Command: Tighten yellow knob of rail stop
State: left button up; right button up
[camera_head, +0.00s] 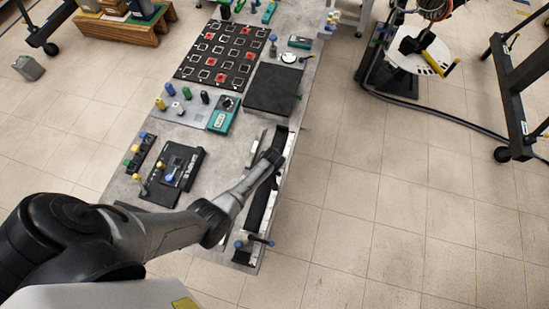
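A long dark rail (259,208) with pale edges runs along the right edge of the grey table. My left arm reaches in from the lower left, and its gripper (274,156) is over the upper part of the rail. The fingers are small and dark against the rail, so I cannot tell whether they are open or shut, or whether they touch anything. I cannot make out a yellow knob on the rail; the gripper may hide it. A dark crosspiece with blue knobs (269,242) sits at the rail's near end. My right gripper is not in view.
Left of the arm are a black device (178,168) and a strip with coloured knobs (137,160). Beyond are a teal meter (222,116), a black plate (272,90) and a patterned board (217,54).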

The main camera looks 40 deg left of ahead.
pick_arm(q)
jog(key=o, duration=0.9)
jog(key=shift+s+d+r, duration=0.1)
jog(key=shift+s+r, duration=0.05)
jog(key=shift+r, duration=0.35)
jog(key=shift+p+v, duration=0.95)
jog(key=shift+v, duration=5.4)
